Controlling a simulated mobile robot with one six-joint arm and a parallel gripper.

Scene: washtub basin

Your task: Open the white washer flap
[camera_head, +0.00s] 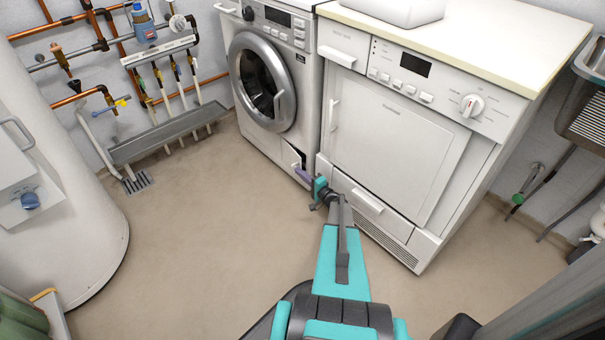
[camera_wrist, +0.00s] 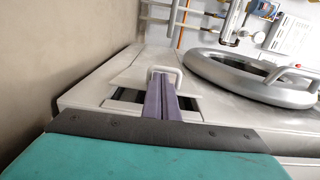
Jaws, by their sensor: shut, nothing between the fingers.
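The white washer flap (camera_head: 290,155) is low on the front right of the washing machine (camera_head: 309,85). In the wrist view the flap (camera_wrist: 133,78) stands ajar, tilted out from its frame, with a dark gap along its near side. Its white loop handle (camera_wrist: 176,71) sticks up from it. My gripper (camera_head: 299,172) is at the flap; its two purple fingers (camera_wrist: 163,80) are shut together, with nothing between them. Their tips reach over the gap to the handle; I cannot tell whether they touch it or the flap.
The washer's round door (camera_head: 262,82) is closed above the flap. A white dryer (camera_head: 390,140) with a lower drawer stands close on the right of my gripper. A white tank (camera_head: 50,190) stands far left, and pipes run along the back wall. The floor (camera_head: 200,235) between is clear.

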